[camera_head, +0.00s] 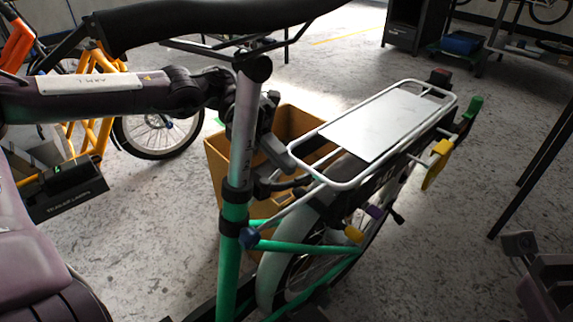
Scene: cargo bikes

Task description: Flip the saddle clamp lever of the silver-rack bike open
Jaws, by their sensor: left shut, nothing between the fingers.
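The silver-rack bike has a green frame, a silver seat post (244,130) and a black saddle (205,22). Its silver rack (375,122) extends back to the right. The black saddle clamp (235,196) sits around the post at the top of the green seat tube. A dark lever-like part (285,187) shows to the right of the clamp, partly lost against dark parts behind it. My left gripper (280,156) is behind and right of the post, shut and empty, just above that part. The post hides some of it. I cannot tell whether they touch.
A brown box (214,165) stands on the floor behind the post. An orange bike (17,45) and yellow stand (92,85) are at the left. A black workbench (415,25) is at the back. Part of my right arm (545,285) shows at the lower right.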

